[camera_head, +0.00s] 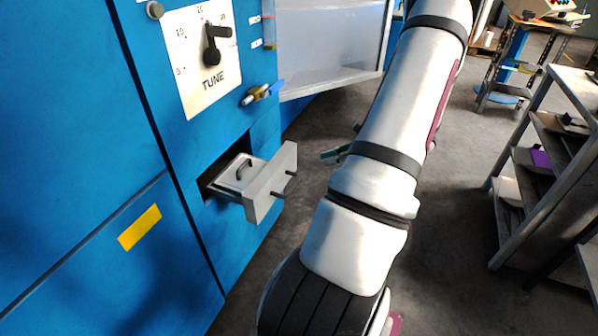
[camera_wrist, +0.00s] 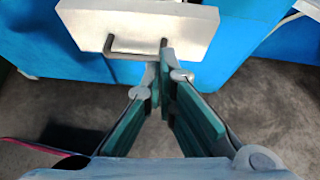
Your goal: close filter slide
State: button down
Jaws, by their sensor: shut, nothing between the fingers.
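The filter slide (camera_head: 266,188) sticks out of a dark opening in the blue machine (camera_head: 90,110). It has a pale grey front plate with a dark bar handle, and a small dark loop shows on its tray. In the wrist view, the slide's front plate (camera_wrist: 185,22) fills the top, with its handle (camera_wrist: 135,54) on the near face. My gripper (camera_wrist: 161,65) is shut and empty, its teal fingers together at the tips, close to the right end of the handle. Whether they touch it I cannot tell. In the head view, only a bit of my gripper (camera_head: 335,155) shows beside my arm.
Above the slide are a TUNE dial (camera_head: 208,55) and a brass valve with a blue lever (camera_head: 262,93). A metal shelf rack (camera_head: 545,170) stands at the right. Grey floor (camera_head: 455,200) lies open between my arm and the rack.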

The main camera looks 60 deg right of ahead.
jog(key=s+d+f+m, duration=0.1)
jog(key=s+f, duration=0.1)
jog(key=b, duration=0.2)
send_near(288, 167)
notch_tip(288, 167, down, 3)
jog(key=shift+h, duration=0.4)
jog(key=w, duration=0.2)
jog(key=w+a, duration=0.1)
jog(key=w, duration=0.1)
jog(key=shift+f, duration=0.1)
jog(key=shift+w+a+b, duration=0.1)
jog(key=shift+w+b, duration=0.2)
jog(key=shift+w, duration=0.1)
jog(key=w+b, duration=0.1)
jog(key=w, duration=0.4)
jog(key=w+b, duration=0.1)
jog(key=w, duration=0.5)
jog(key=w+a+b, duration=0.1)
jog(key=w, duration=0.5)
jog(key=shift+w+a, duration=0.1)
jog(key=shift+w, duration=0.05)
jog(key=shift+w+b, duration=0.3)
jog(key=shift+w, duration=0.35)
jog(key=shift+w+a, duration=0.1)
